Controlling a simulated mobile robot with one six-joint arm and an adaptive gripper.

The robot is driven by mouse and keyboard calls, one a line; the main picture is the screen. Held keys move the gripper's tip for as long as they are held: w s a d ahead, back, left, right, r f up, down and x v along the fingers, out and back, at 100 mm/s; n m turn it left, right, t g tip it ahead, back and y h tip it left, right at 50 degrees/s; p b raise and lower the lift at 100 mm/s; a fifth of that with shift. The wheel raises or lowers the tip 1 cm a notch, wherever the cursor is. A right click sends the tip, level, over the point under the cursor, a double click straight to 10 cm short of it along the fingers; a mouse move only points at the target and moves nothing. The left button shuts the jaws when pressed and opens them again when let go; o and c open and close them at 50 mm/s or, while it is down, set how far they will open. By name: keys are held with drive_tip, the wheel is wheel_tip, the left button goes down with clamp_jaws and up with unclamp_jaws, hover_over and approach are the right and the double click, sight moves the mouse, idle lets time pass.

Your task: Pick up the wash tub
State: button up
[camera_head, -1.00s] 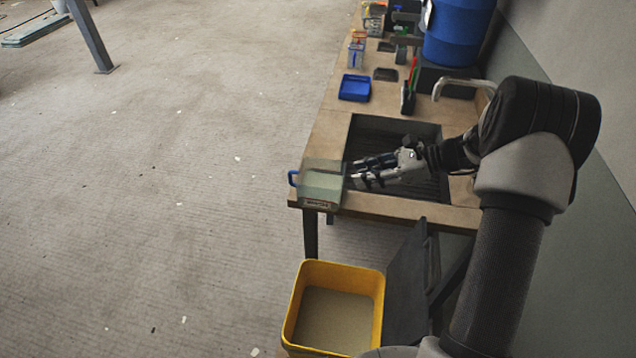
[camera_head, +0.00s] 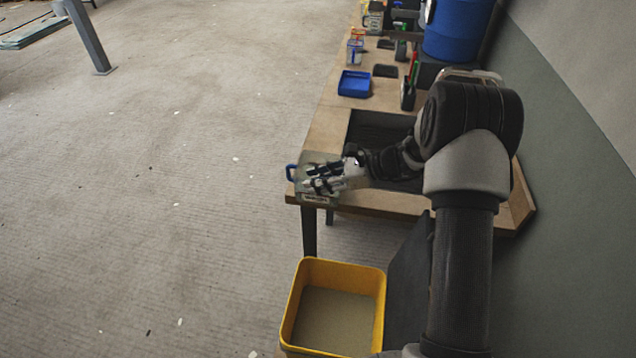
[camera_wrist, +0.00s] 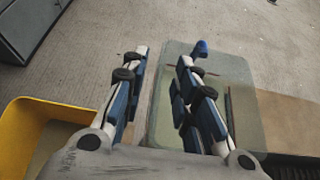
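The wash tub appears to be the pale green, see-through tub (camera_head: 304,198) with a blue handle (camera_head: 290,172), at the table's near left corner. In the wrist view the tub (camera_wrist: 240,105) lies below and beyond the fingers. My gripper (camera_head: 308,177) is over the tub and hides much of it. In the wrist view my gripper (camera_wrist: 163,56) is open and empty. Its right finger overlaps the tub, and its left finger lies just left of the tub's left edge. I cannot tell the height gap or whether they touch.
A yellow bin (camera_head: 287,318) with a pale tan inside stands in front of the table. A sunken basin (camera_head: 380,128) is behind my arm. A blue tray (camera_head: 354,84), small containers and a blue barrel (camera_head: 458,30) are farther back.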

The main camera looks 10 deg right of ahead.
drive_tip(key=x, duration=0.3)
drive_tip(key=shift+f+b, duration=0.1)
drive_tip(key=shift+b, duration=0.2)
drive_tip(key=shift+d, duration=0.1)
clamp_jaws()
idle(0.4)
